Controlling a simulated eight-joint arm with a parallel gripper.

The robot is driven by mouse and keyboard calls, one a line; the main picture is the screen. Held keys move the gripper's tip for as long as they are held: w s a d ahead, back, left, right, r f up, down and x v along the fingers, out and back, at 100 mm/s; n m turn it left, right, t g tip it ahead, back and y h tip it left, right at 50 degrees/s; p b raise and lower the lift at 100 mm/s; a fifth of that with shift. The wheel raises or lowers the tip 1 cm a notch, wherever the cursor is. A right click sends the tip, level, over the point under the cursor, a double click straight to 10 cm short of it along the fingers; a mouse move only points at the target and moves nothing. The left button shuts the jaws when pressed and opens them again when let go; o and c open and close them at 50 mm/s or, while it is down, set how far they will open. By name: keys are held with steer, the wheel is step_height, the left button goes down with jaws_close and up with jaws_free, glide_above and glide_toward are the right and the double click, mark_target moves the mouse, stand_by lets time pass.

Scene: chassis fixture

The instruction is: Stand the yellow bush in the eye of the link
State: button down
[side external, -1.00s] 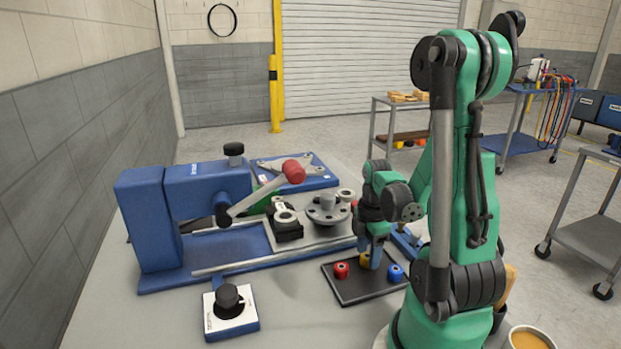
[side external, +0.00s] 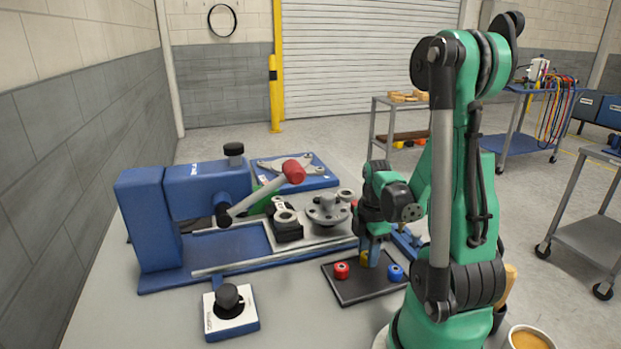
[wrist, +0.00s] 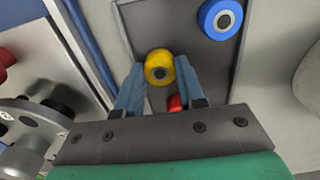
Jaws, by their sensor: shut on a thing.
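The yellow bush (wrist: 159,66) is between the two blue fingers of my gripper (wrist: 158,84) in the wrist view, its round end with a dark bore facing the camera. In the side view my gripper (side external: 371,250) points down at the dark tray, shut on the yellow bush (side external: 364,260), which is mostly hidden by the fingers. I cannot tell whether the bush is clear of the tray. A pale metal ring on a black block (side external: 285,217), left of the round flange, looks like the eye of the link; its bore appears empty.
The dark tray (side external: 350,291) also holds a red bush (side external: 341,270) and a blue bush (side external: 395,272) on either side. The blue clamp fixture (side external: 150,220) with a red-knobbed lever (side external: 293,171) stands left. A flange (side external: 327,209) lies between tray and ring.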

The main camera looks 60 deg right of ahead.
steer(key=shift+r, duration=2.35)
steer(key=w+r+n, duration=0.1)
steer(key=w, duration=0.1)
steer(key=w+d+r+n, duration=0.1)
steer(key=w, duration=0.2)
steer(key=w+d+r, duration=0.1)
steer(key=w, duration=0.2)
steer(key=shift+w+r+n, duration=0.2)
steer(key=shift+n, duration=0.2)
steer(key=w+a+r+n, duration=0.2)
steer(key=w+r+n, duration=0.15)
steer(key=w, duration=0.65)
steer(key=shift+d+f, duration=0.15)
steer(key=shift+f, duration=2.15)
steer(key=shift+f, duration=0.15)
steer(key=shift+f, duration=0.25)
steer(key=shift+f, duration=0.4)
